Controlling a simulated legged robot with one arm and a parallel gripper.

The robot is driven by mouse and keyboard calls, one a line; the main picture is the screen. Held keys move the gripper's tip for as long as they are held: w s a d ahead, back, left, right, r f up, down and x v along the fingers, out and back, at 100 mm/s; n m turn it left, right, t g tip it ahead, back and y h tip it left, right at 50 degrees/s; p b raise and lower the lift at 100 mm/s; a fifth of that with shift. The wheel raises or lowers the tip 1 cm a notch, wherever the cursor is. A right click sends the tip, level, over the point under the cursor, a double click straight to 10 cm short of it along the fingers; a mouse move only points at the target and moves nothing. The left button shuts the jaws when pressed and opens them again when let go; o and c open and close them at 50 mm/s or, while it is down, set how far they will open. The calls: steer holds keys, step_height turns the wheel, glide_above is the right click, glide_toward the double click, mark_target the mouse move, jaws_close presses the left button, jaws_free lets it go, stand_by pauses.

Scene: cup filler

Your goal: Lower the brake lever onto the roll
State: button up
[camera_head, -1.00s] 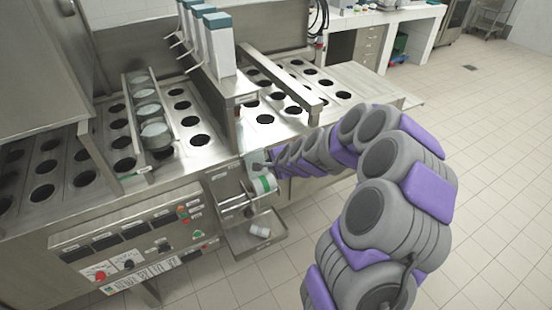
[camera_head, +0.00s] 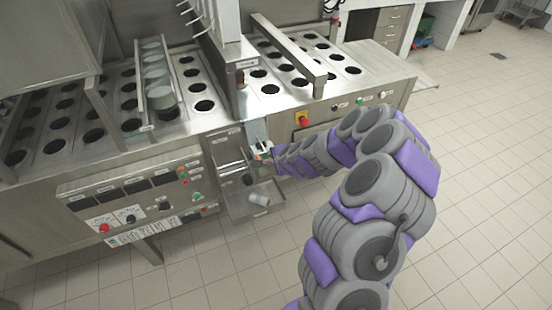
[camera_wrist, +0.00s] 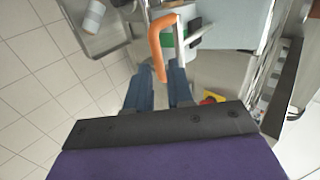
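The orange-handled lever, which looks like the brake lever (camera_wrist: 157,36), is bent and lies just past my fingertips in the wrist view. Its lower end reaches to the gap between them. My gripper (camera_wrist: 163,75) has two blue fingers with a gap between them, and I see no firm hold on the lever. Behind the lever is a green and white part (camera_wrist: 170,40), perhaps the roll; most of it is hidden. In the head view my gripper (camera_head: 266,153) is at the roll holder on the machine's front, and its fingers are too small to make out.
A metal tray (camera_head: 236,208) below the holder holds a white cylinder (camera_head: 260,198). The control panel (camera_head: 135,205) is to the left. Rows of cup holes cover the machine top. The tiled floor in front is clear.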

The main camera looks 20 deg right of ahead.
steer(key=shift+o, duration=1.3)
steer(key=shift+d+r, duration=0.1)
steer(key=b+v, duration=0.1)
steer(key=v, duration=1.6)
steer(key=shift+b, duration=0.3)
steer(key=shift+s+r, duration=0.1)
